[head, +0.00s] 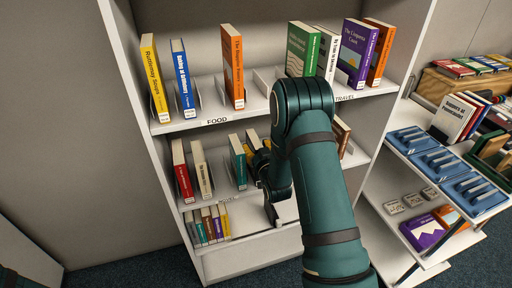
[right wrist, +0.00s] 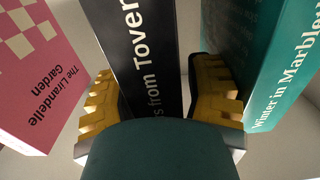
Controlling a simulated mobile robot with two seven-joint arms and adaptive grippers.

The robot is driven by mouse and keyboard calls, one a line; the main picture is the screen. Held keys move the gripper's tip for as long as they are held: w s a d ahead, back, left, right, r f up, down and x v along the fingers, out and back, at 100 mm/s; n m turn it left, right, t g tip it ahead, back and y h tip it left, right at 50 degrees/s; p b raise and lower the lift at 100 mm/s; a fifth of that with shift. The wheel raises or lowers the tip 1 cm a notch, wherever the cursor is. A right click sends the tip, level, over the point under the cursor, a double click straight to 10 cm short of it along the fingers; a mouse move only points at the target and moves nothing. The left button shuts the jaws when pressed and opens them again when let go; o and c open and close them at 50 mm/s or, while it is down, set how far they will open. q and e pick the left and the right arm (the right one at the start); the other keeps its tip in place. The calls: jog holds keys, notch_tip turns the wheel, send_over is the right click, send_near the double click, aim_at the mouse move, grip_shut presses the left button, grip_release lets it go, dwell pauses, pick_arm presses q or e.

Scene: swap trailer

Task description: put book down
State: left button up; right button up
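In the right wrist view, a black book (right wrist: 147,62) with white spine lettering stands between the yellow-padded fingers of my right gripper (right wrist: 158,98). The pads lie close against both sides of it, and the gripper looks shut on it. A pink book (right wrist: 38,95) is to its left and a teal book (right wrist: 285,65) to its right. In the head view my right gripper (head: 262,165) is at the middle shelf, largely hidden by my green arm. My left gripper is not in view.
The bookcase (head: 205,125) has an upper FOOD and TRAVEL shelf with several upright books and metal dividers. The middle shelf holds red, cream and green books. Small books (head: 208,222) stand below left. A trailer (head: 400,125) with blue trays (head: 440,163) stands right.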

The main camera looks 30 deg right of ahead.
jog(key=shift+r, duration=0.1)
jog(key=shift+r, duration=0.1)
jog(key=v, duration=1.2)
jog(key=s+a+f+g+y, duration=0.2)
jog(key=a+f+g+y, duration=0.2)
jog(key=a+f+g, duration=0.6)
jog(key=s+a+f+n+g+y, duration=0.1)
jog(key=s+a+f+g+y, duration=0.2)
jog(key=s+a, duration=0.9)
jog(key=a+f+g, duration=0.2)
jog(key=a+f, duration=0.1)
jog(key=f, duration=0.1)
jog(key=shift+s+g+y+p, duration=0.3)
jog(key=shift+g+y+p, duration=0.05)
jog(key=shift+g+y, duration=0.05)
jog(key=shift+f, duration=0.1)
